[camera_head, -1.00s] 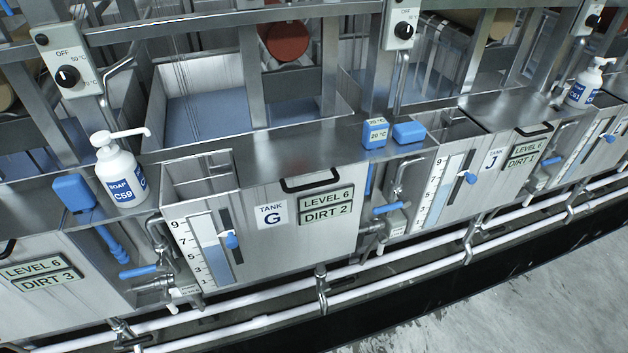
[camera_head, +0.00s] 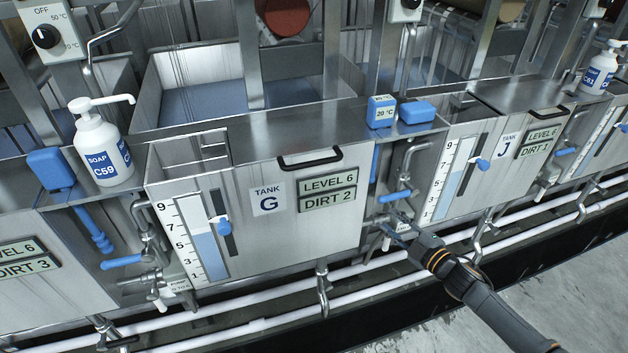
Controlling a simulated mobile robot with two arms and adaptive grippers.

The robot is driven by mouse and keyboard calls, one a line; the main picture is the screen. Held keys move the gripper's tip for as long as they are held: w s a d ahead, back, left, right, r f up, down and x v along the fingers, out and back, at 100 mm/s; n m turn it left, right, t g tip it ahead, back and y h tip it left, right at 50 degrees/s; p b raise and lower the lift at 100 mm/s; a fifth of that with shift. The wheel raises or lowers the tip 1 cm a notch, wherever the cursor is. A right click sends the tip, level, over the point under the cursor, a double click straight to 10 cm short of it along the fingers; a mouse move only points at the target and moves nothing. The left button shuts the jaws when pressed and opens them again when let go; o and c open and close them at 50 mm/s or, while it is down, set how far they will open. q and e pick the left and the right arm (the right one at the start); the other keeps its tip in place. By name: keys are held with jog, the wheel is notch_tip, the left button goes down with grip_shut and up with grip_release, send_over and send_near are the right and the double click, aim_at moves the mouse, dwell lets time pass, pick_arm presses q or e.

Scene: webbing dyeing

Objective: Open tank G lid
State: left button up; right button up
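Tank G (camera_head: 268,225) stands in the middle of the head view, a steel box with a "TANK G" label, a level scale and "LEVEL 6 / DIRT 2" signs. Its lid (camera_head: 275,135) is a flat steel top lying level, with a black handle (camera_head: 310,160) at its front edge. A narrow opening shows left of the lid. My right gripper (camera_head: 393,226) has come in from the lower right and is by the valves just right of tank G, below and right of the handle, apart from it. Its fingers are too small and cluttered to read. My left gripper is not in view.
A soap bottle C59 (camera_head: 101,150) stands left of tank G. Blue blocks (camera_head: 416,112) sit on the ledge at right. White pipes (camera_head: 250,330) run along the front below. Tank J (camera_head: 470,165) stands farther right. Bare floor (camera_head: 590,250) lies at lower right.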

jog(key=a+r+n+y+b, duration=0.25)
jog(key=r+n+y, duration=0.2)
jog(key=r, duration=0.35)
jog(key=n+g+y+b, duration=0.1)
jog(key=n+g+y, duration=0.4)
jog(key=n, duration=0.5)
send_near(314, 163)
jog(key=shift+m, duration=0.35)
jog(key=x, duration=0.3)
jog(key=p+x, duration=0.1)
jog(key=x, duration=0.3)
jog(key=p+x, duration=0.1)
jog(key=x, duration=0.2)
jog(key=shift+w+f, duration=0.25)
jog(key=shift+w, duration=0.1)
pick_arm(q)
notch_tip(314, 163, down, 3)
pick_arm(e)
grip_shut()
